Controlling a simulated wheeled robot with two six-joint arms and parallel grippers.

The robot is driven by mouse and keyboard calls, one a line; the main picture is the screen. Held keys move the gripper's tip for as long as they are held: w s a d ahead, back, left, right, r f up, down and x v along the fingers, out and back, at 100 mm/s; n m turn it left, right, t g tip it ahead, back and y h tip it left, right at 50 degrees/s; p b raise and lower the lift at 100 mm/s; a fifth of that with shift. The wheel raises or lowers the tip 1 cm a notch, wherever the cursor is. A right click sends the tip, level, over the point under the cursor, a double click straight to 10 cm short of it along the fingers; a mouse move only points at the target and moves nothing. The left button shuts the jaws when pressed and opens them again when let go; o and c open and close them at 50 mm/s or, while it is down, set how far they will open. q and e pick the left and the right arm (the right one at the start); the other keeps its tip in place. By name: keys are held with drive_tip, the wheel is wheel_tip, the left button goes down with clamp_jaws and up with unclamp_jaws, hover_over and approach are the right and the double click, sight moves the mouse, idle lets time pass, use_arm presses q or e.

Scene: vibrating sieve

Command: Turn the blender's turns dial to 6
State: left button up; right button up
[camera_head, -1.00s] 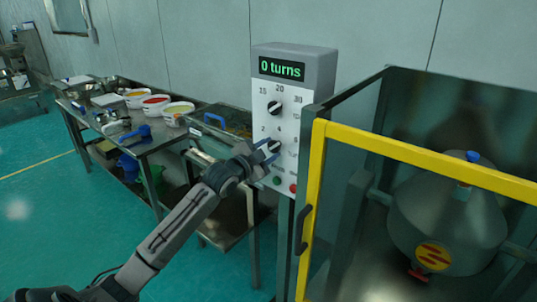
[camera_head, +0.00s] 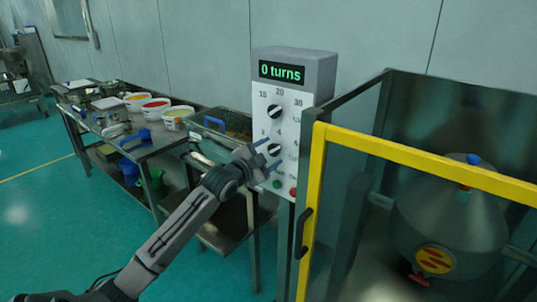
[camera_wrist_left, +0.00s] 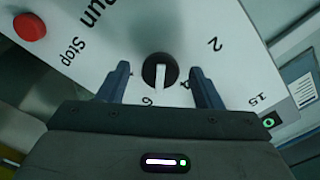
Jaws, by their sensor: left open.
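The control box (camera_head: 310,70) has a display (camera_head: 281,70) reading "0 turns". Its lower dial (camera_head: 274,150), a round black knob with a white pointer, is marked 2, 4 and 6. In the left wrist view the knob (camera_wrist_left: 160,71) has its pointer towards the picture bottom, near the 6 and the 4. My left gripper (camera_head: 266,157) is open in front of the panel. In the left wrist view the left gripper's (camera_wrist_left: 161,85) fingers are apart on either side of the knob, with gaps, not gripping it. My right gripper is not in view.
An upper dial (camera_head: 275,111), a green button (camera_head: 277,184) and a red stop button (camera_wrist_left: 30,26) share the panel. A yellow-framed guard (camera_head: 420,157) encloses the blender vessel (camera_head: 450,215) at right. A steel table with tubs (camera_head: 154,107) stands left.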

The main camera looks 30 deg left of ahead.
use_arm(q)
drive_tip(key=s+p, duration=0.6)
drive_tip(key=s, duration=0.4)
drive_tip(key=shift+s+a+p, duration=0.3)
drive_tip(key=shift+s+a, duration=0.1)
idle(0.4)
